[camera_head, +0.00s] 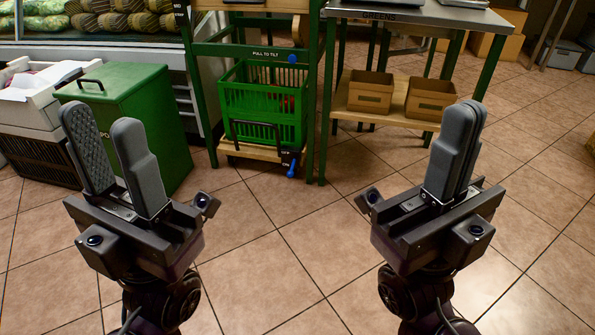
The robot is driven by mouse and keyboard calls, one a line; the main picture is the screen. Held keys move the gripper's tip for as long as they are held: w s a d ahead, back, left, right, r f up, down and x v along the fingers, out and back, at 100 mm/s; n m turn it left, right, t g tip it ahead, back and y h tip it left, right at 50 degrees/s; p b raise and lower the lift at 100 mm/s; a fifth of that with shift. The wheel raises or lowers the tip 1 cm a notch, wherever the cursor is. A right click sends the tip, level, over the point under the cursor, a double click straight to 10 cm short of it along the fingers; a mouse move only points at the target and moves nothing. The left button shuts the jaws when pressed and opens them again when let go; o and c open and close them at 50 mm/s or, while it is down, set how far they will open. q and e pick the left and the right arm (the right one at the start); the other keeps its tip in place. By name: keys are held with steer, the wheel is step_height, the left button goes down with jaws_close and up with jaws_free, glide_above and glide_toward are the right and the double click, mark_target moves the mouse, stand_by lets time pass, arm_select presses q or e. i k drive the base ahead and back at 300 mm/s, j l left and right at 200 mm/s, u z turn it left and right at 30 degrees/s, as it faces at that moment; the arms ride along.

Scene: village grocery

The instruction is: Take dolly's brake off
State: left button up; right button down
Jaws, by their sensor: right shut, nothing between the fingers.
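A low wooden dolly (250,151) stands on the tiled floor under a green slatted crate (250,108), inside a green frame. At its front right is a dark plate (287,158) with small white lettering and a blue-tipped lever (291,172) pointing down. The lettering is too small to read surely. My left gripper (102,115) is open and empty, raised in front of the green bin, left of the dolly. My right gripper (464,108) is shut and empty, in front of the table at the right. Both are apart from the dolly.
A green lidded bin (135,120) stands left of the dolly. A table labelled GREENS (395,14) with two cardboard boxes on its lower shelf stands to the right. A bar marked PULL TO TILT (255,52) is above the crate. The floor (285,240) between my grippers is clear.

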mark_target(290, 174)
steer(key=i+l+u, duration=0.15)
steer(key=i, duration=0.35)
steer(key=i+l+u, duration=0.15)
steer(key=i, duration=0.4)
steer(key=i+l+u, duration=0.15)
steer(key=i, duration=0.35)
steer(key=i+l+u, duration=0.15)
steer(key=i+l, duration=0.15)
steer(key=i, duration=0.15)
